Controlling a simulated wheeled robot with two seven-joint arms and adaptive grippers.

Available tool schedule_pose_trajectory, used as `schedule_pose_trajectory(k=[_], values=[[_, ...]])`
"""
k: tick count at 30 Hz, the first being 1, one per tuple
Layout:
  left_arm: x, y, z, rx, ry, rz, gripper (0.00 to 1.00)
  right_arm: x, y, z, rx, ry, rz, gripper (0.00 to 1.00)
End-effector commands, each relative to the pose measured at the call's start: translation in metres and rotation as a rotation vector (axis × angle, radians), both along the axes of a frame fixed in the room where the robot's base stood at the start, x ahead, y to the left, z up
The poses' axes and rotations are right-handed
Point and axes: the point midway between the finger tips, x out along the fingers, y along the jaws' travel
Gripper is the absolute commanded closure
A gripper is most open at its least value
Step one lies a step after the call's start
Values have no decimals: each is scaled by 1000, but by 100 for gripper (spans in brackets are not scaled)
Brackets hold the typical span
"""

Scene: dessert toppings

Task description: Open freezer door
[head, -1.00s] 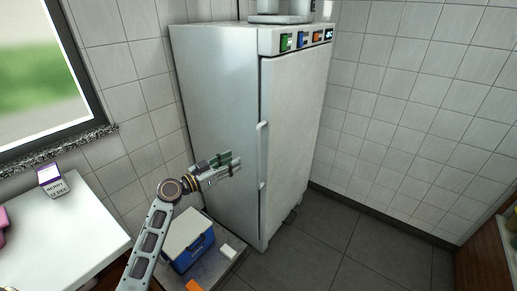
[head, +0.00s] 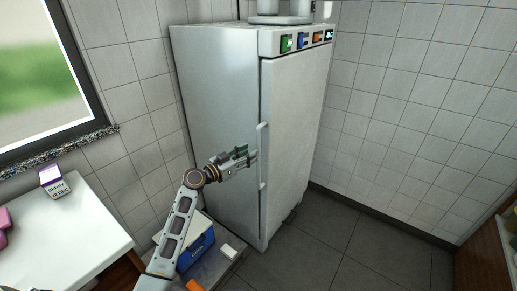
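The freezer (head: 296,135) is a tall white cabinet with its door shut. A long vertical handle (head: 263,152) runs along the left edge of the door. My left gripper (head: 255,157) is level with the middle of the handle and just left of it in the picture. Its fingers point right, toward the handle. I cannot tell whether they touch the handle or how far apart they are. My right gripper is not in view.
A blue and white cooler (head: 195,248) and a small white box (head: 229,251) are low beside the freezer, under my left arm. A white counter (head: 75,225) is at the left. The grey floor (head: 350,245) before the freezer is clear.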

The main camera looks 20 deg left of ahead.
Motion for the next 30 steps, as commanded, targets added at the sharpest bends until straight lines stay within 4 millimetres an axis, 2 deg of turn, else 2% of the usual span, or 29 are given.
schedule_pose_trajectory(k=[15, 21, 30], values=[[41, -25, 1, -2, -1, 1, 61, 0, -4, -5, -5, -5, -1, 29], [49, -30, 1, -1, -1, 1, 61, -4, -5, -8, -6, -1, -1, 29], [51, -31, 0, 0, 0, 0, 61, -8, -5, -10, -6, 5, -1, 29]])
